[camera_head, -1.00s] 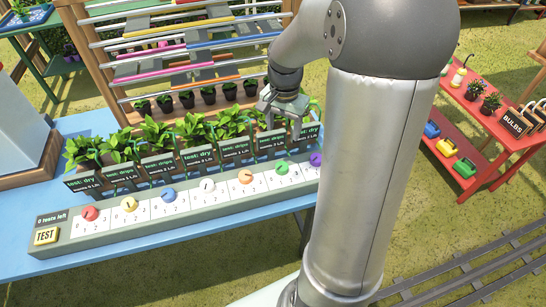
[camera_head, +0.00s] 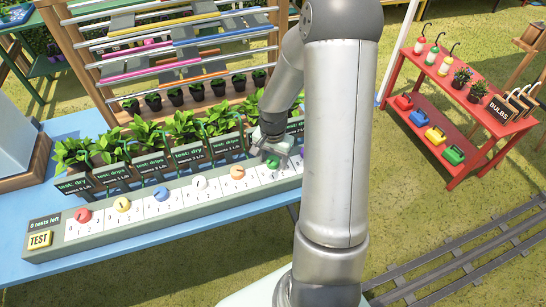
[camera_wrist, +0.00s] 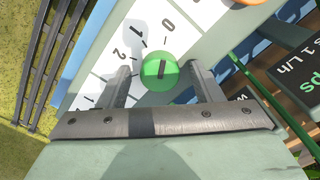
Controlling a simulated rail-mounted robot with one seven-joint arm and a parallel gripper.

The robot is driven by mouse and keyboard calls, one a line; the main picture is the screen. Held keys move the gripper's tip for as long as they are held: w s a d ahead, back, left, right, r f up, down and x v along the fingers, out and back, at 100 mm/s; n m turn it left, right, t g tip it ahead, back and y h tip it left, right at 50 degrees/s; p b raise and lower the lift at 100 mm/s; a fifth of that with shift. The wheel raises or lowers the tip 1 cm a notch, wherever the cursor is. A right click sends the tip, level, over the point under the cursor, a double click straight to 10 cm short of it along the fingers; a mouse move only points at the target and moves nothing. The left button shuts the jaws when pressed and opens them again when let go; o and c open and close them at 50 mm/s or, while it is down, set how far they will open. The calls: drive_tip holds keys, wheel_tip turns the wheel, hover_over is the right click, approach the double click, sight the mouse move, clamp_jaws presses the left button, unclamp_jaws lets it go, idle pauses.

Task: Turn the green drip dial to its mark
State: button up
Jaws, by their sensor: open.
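In the head view the green dial (camera_head: 273,162) shows partly under my gripper (camera_head: 276,156). A dark sign (camera_wrist: 300,75) at the wrist view's right edge reads "1 L/h", partly cut off.
An orange dial (camera_head: 237,173) sits just left on the same pale bench strip, with white, blue, yellow and red dials further along. Potted plants (camera_head: 150,140) with signs stand close behind. A yellow TEST button (camera_head: 39,240) is at the far left.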

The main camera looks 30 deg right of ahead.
drive_tip(key=c, duration=1)
drive_tip(key=shift+n, duration=0.3)
drive_tip(key=n, duration=0.3)
drive_tip(key=shift+n, duration=0.3)
drive_tip(key=n, duration=0.3)
drive_tip(key=shift+n, duration=0.3)
drive_tip(key=n, duration=0.4)
drive_tip(key=shift+n+p, duration=0.35)
drive_tip(key=shift+n, duration=1.75)
